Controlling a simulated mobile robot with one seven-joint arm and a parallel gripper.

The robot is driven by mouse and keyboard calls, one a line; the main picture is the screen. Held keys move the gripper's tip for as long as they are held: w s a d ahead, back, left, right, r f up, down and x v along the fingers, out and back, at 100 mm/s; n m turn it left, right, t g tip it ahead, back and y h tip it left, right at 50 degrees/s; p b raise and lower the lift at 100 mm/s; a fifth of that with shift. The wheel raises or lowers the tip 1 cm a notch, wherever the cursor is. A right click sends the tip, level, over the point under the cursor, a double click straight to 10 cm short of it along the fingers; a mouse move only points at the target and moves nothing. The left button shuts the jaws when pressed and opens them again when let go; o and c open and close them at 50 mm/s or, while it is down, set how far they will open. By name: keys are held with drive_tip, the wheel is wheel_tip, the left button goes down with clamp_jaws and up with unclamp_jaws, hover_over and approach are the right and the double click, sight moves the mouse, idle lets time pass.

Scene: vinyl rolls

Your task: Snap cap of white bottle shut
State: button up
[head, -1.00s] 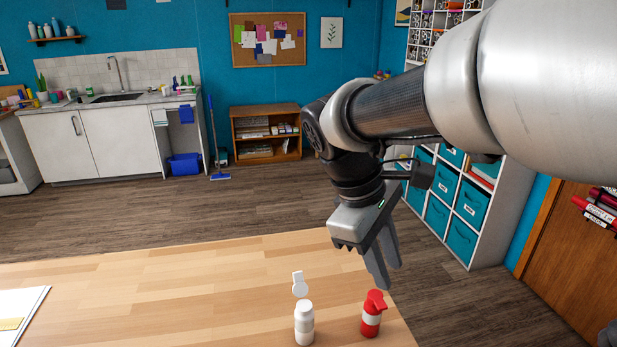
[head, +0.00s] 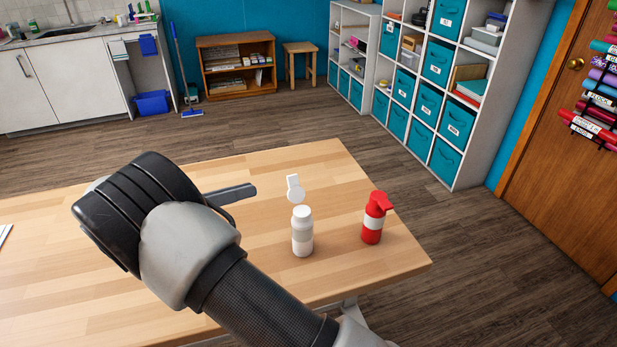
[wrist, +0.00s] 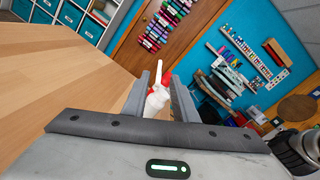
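The white bottle (head: 302,235) stands upright on the wooden table. My wrist hides most of the gripper there; one dark finger shows, pointing right. In the wrist view my gripper (wrist: 160,86) is open, its two fingers apart and nothing held. The white bottle (wrist: 156,103) shows ahead between the fingers, with its raised white lid above it.
A red bottle (head: 373,222) with a light band and a slanted red top stands right of the white one; it also shows behind it in the wrist view (wrist: 167,80). The table's (head: 345,275) right edge is close by. The tabletop behind the bottles is bare.

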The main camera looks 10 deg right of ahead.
sight(295, 189)
drive_tip(key=b+x, duration=0.2)
drive_tip(key=x, duration=1.4)
drive_tip(key=shift+s, duration=0.1)
clamp_jaws()
